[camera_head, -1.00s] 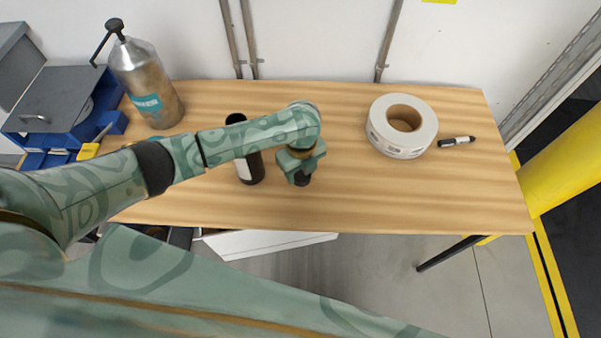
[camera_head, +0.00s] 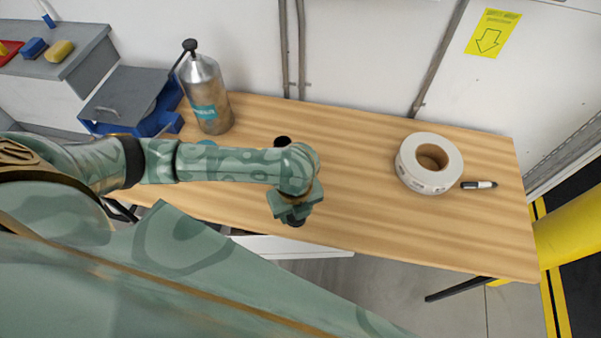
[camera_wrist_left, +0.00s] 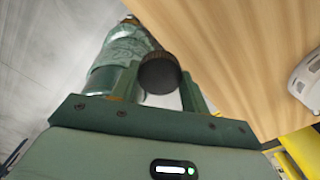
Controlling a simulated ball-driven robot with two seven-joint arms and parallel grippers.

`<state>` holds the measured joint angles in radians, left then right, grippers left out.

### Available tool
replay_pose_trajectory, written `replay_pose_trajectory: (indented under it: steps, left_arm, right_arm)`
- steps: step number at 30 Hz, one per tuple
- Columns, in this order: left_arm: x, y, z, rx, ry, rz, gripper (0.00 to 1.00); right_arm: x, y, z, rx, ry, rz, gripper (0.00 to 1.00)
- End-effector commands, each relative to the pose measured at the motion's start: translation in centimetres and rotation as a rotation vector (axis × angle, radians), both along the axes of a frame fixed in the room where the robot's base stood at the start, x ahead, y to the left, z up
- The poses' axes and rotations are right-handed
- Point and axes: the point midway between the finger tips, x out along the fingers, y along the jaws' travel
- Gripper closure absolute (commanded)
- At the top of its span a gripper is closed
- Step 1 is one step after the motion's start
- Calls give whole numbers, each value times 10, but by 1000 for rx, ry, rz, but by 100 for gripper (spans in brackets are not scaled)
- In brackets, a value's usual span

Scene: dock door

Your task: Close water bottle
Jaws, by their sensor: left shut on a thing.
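My left gripper (camera_head: 292,221) is above the front edge of the table. It is shut on a black ribbed round cap (camera_wrist_left: 160,74), which shows between the fingers in the left wrist view. In the head view my forearm hides most of a dark bottle; only its black top (camera_head: 283,141) shows behind the arm. I cannot tell whether the bottle's mouth is open. The gripper and cap are in front of the bottle, to its right and apart from it. My right gripper is not in view.
A metal canister (camera_head: 209,97) with a black top stands at the back left beside a blue bin (camera_head: 161,121). A white tape roll (camera_head: 429,164) and a marker (camera_head: 479,185) lie at the right. The middle of the wooden table (camera_head: 355,170) is clear.

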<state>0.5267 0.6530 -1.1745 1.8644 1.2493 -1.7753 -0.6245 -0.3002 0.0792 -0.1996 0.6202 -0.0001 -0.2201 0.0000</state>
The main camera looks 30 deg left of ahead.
Motion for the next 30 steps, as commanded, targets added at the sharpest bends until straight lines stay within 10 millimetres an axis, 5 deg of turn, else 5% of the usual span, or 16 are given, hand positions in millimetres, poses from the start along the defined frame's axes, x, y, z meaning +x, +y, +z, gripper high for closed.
replay_pose_trajectory:
  steps: [10,14,21,30]
  left_arm:
    - [2,0,2,0,-2,19,76]
    - [13,2,19,-7,-8,177,76]
    - [43,12,92,-28,-7,892,76]
    - [47,29,184,-19,4,1828,76]
  right_arm:
    - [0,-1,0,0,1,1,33]
    - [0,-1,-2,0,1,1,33]
    - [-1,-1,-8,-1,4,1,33]
    - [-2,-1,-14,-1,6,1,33]
